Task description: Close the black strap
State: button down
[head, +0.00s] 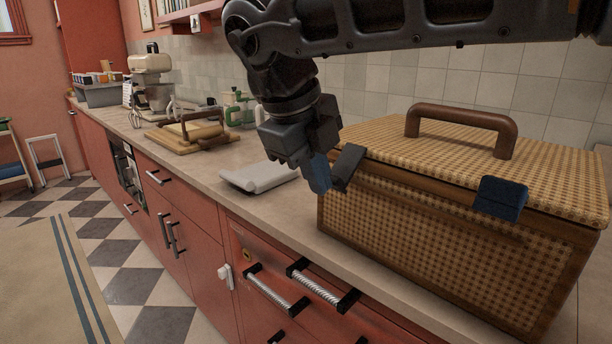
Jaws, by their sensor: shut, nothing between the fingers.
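A woven wicker basket (440,245) with a brown handle (465,125) stands on the counter at the right. Its lid (560,175) lies down on the body. The black strap (349,166) is at the left part of the lid's front edge and sticks outward, not flat against the front wall. My gripper (320,188) is shut and empty, pointing down just left of the black strap. The fingers look very close to the strap; I cannot tell whether they touch it. A dark blue strap (501,198) sticks out from the lid's front edge farther right.
A light grey flat item (260,177) lies on the counter left of the basket. Wooden boards with a rolling pin (195,132), a stand mixer (152,80) and a grey bin (98,92) are farther back. Drawers with handles (322,287) are below the counter edge.

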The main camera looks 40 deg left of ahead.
jog(key=shift+b+x, duration=0.4)
jog(key=shift+x, duration=1.05)
jog(key=shift+r, duration=0.2)
